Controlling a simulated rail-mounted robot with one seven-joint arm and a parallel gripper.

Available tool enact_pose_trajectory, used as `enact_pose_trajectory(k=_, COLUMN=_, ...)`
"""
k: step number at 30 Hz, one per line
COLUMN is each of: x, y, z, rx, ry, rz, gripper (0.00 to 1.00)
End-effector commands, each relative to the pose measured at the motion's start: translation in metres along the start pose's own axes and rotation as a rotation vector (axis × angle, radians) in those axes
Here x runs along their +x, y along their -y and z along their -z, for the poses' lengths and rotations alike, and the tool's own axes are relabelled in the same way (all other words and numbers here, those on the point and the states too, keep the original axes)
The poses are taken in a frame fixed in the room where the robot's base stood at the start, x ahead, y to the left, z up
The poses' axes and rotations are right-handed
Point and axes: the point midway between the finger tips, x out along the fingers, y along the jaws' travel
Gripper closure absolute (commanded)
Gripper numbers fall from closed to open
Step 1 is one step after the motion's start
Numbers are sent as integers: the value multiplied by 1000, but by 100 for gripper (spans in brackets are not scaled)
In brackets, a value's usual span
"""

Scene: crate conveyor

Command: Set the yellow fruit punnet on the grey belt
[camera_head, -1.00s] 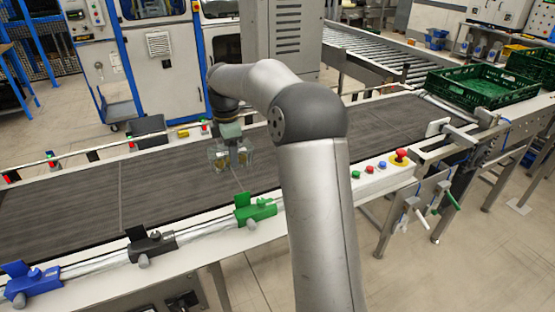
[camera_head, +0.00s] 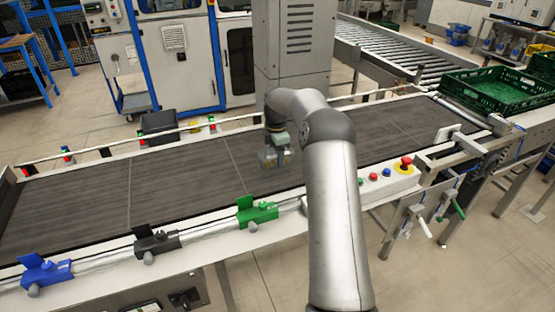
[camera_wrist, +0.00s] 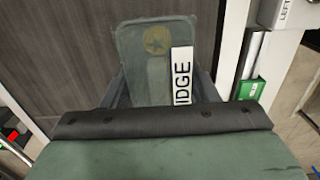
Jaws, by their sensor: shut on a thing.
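My gripper (camera_head: 275,155) is over the grey belt (camera_head: 185,175), near its middle. It is shut on a small clear punnet (camera_head: 266,160) with a little yellow showing. The contents are hard to make out. The dark belt (camera_wrist: 60,60) shows beyond it. I cannot tell whether the punnet's base touches the belt.
Blue (camera_head: 46,271), black (camera_head: 155,242) and green (camera_head: 257,211) clamps line the belt's near rail. A button box (camera_head: 388,174) with a red knob is at right. A green crate (camera_head: 490,90) stands beyond the belt's right end. The belt left of my gripper is clear.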

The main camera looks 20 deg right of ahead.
Motion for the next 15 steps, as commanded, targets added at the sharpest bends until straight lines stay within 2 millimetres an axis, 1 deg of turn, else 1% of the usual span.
enact_pose_trajectory(k=3, x=7, y=-3, z=-5, rx=1, ry=0, rz=1, gripper=69)
enact_pose_trajectory(k=9, x=34, y=-2, z=-5, rx=-1, ry=0, rz=2, gripper=69)
enact_pose_trajectory(k=15, x=37, y=-3, z=-5, rx=0, ry=1, rz=-1, gripper=69)
